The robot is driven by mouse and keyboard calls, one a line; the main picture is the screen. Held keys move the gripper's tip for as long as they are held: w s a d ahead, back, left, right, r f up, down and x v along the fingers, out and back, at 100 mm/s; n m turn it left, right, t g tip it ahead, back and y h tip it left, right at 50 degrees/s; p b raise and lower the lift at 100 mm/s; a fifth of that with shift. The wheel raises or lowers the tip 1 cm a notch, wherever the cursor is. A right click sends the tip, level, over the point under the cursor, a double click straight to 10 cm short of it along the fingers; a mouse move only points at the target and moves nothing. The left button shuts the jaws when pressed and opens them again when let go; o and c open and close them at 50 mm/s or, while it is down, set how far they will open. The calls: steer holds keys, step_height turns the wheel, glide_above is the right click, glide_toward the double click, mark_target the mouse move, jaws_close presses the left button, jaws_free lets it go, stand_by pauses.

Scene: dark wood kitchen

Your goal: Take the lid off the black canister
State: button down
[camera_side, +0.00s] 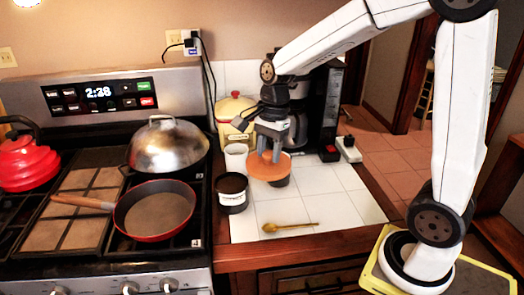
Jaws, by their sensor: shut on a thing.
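The black canister (232,200) stands on the white tiled counter, just right of the stove. It is upright, has a white label on its front, and its top looks open and dark. My gripper (268,155) is to the right of the canister and above it, pointing down. It is shut on the round orange-brown lid (267,171). The lid is held roughly level, apart from the canister. The exact grip point is hard to make out. A dark rounded vessel shows partly below and behind the lid; the lid hides most of it.
A white cup (236,158) stands behind the canister, with a yellow pot (233,115) behind it. A black coffee maker (322,110) stands behind my gripper. A gold spoon (290,227) lies in front. A red pan (155,212) sits on the stove. The right counter tiles are clear.

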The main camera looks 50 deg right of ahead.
steer(key=shift+s+r, duration=0.15)
steer(key=shift+s, duration=0.15)
steer(key=shift+a, duration=0.1)
stand_by(0.4)
steer(key=s+a+f, duration=0.7)
steer(key=s, duration=0.2)
steer(key=shift+a, duration=0.15)
steer(key=shift+f, duration=0.15)
